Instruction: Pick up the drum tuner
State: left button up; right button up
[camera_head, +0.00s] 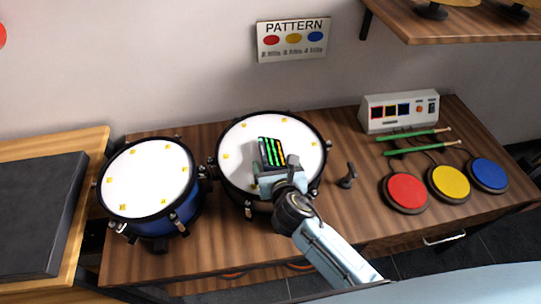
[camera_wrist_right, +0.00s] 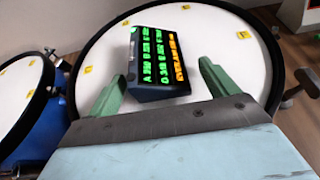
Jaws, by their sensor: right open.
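The drum tuner (camera_head: 270,151) is a small dark device with a lit green and orange readout. It lies on the white head of the right-hand drum (camera_head: 231,146). In the right wrist view the tuner (camera_wrist_right: 150,80) is beyond and partly between two green fingers. My right gripper (camera_head: 271,168) is over that drum head, right at the tuner's near side; the wrist view shows the gripper (camera_wrist_right: 161,74) open, with a finger on either side of the tuner. Contact cannot be told. My left gripper is not in view.
A second drum (camera_head: 148,180) stands to the left. A small black drum key-like object (camera_head: 348,176) is to the right. Red (camera_head: 406,190), yellow (camera_head: 448,182) and blue (camera_head: 489,174) pads, green sticks (camera_head: 415,135) and a white module (camera_head: 398,112) occupy the right of the wooden table (camera_head: 345,222).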

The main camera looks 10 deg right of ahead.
jog(key=shift+w+f, duration=0.2)
jog(key=shift+w, duration=0.25)
jog(key=c, duration=1.1)
